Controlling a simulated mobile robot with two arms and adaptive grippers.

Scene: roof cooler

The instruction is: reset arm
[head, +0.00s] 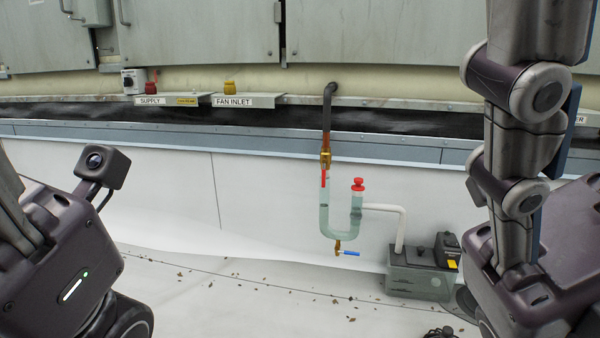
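My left gripper (68,262) shows at the lower left as a dark purple housing with a small lit strip and a wrist camera beside it. Its fingers are cut off by the bottom edge. My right gripper (548,285) shows at the lower right below my upright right arm. Its fingers are also out of the picture. I cannot tell whether either gripper is open or shut, or whether it holds anything. Both housings appear apart from the piping in the middle.
A clear U-shaped trap (325,212) with a red cap and blue-handled valve hangs from a black pipe. A white tube joins it to a grey pump box (416,282). A labelled ledge (380,103) runs behind. The pale floor (225,290) has scattered debris.

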